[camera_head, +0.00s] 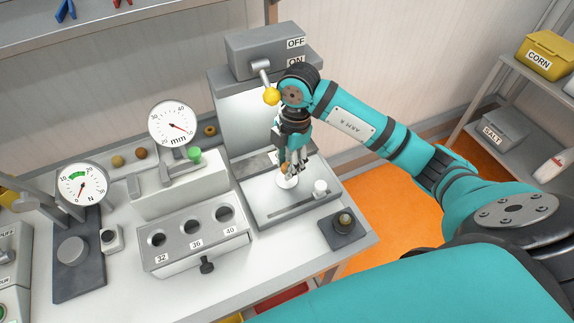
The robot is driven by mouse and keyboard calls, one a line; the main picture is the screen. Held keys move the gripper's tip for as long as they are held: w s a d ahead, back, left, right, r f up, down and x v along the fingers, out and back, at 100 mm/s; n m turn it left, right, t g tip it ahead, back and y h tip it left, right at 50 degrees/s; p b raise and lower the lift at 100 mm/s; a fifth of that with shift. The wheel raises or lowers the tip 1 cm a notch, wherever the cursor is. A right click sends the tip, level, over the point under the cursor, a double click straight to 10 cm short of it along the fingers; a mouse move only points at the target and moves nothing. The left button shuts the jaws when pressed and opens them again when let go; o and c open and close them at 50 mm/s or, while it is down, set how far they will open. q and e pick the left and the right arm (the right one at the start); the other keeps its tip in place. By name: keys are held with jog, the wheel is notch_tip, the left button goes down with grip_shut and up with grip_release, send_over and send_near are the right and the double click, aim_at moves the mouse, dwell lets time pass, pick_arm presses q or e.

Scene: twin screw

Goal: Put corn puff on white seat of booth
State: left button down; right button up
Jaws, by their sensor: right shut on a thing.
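My right gripper (293,168) points down inside the grey booth and is shut on a small golden-brown piece, likely the corn puff (284,167). The fingers hide much of it. The round white seat (287,183) is directly below the fingertips on the booth floor. I cannot tell whether the puff touches the seat. The booth (237,175) has a pale back panel and a lever box (262,48) marked OFF and ON on top. My left gripper is out of view.
Left of the booth are a mm dial gauge (172,123), an N gauge (81,186) and a block with holes 32, 36 and 40 (196,243). Two round pieces and a ring lie behind. The yellow-knobbed lever (271,96) is close to my right arm. A dark pad (343,231) stands front right.

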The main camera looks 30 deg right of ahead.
aim_at(288, 163)
jog(key=shift+w, duration=0.25)
notch_tip(288, 163, down, 4)
jog(key=shift+d+r+p, duration=0.1)
jog(key=shift+r+p, duration=0.15)
jog(key=shift+p, duration=0.55)
jog(key=shift+f, duration=0.1)
jog(key=shift+o, duration=1)
jog(key=shift+f, duration=0.1)
jog(key=o, duration=0.5)
jog(key=shift+c, duration=0.2)
